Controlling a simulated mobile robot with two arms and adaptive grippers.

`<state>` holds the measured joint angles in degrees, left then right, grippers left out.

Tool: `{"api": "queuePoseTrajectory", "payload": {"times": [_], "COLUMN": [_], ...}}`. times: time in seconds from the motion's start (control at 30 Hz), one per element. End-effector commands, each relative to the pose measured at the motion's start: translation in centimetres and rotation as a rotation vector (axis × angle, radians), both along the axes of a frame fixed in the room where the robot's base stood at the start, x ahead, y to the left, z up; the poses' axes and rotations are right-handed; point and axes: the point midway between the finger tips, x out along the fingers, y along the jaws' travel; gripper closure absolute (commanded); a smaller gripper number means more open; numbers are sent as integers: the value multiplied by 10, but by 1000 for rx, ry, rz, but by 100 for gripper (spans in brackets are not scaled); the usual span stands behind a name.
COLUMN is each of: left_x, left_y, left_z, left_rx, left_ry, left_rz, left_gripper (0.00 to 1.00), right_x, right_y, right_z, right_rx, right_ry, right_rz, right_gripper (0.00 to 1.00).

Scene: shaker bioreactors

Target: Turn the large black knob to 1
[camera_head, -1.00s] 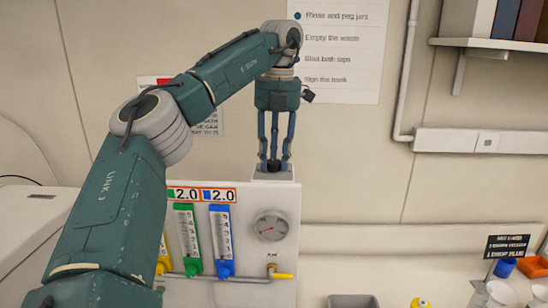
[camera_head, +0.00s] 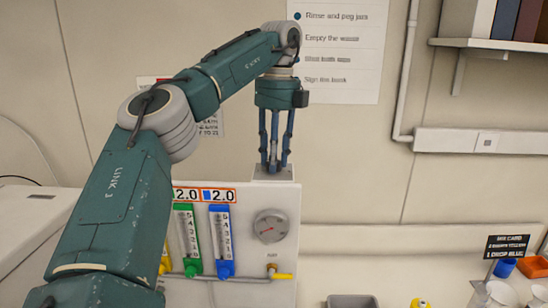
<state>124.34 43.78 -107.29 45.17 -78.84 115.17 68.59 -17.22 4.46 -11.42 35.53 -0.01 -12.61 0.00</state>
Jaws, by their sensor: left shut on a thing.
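My left gripper (camera_head: 274,166) points straight down at the top of the white panel unit (camera_head: 287,205). Its fingers are shut on the large black knob, which sits on the small raised block (camera_head: 287,174) on top of the unit. The fingers hide nearly all of the knob, so its pointer and any scale marks cannot be read. My right gripper is not in view.
The unit's front carries a green flow tube (camera_head: 187,235), a blue flow tube (camera_head: 222,240), a round gauge (camera_head: 270,226) and a yellow-handled valve (camera_head: 281,276). A grey tray (camera_head: 352,301) and small cups stand at the right. A shelf (camera_head: 490,44) hangs upper right.

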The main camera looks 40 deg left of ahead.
Motion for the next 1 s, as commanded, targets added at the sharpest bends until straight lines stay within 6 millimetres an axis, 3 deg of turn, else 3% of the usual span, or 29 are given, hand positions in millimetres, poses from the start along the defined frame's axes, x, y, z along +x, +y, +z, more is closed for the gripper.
{"api": "queuePoseTrajectory", "payload": {"times": [0.5, 1.0], "left_x": [0, 0], "left_y": [1, 1], "left_z": [0, 0], "left_rx": [0, 0], "left_ry": [-1, -1], "left_rz": [344, 411], "left_gripper": [96, 96], "right_x": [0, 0], "right_y": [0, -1], "right_z": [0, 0], "right_rx": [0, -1], "right_ry": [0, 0], "right_rz": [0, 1], "right_gripper": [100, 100]}}
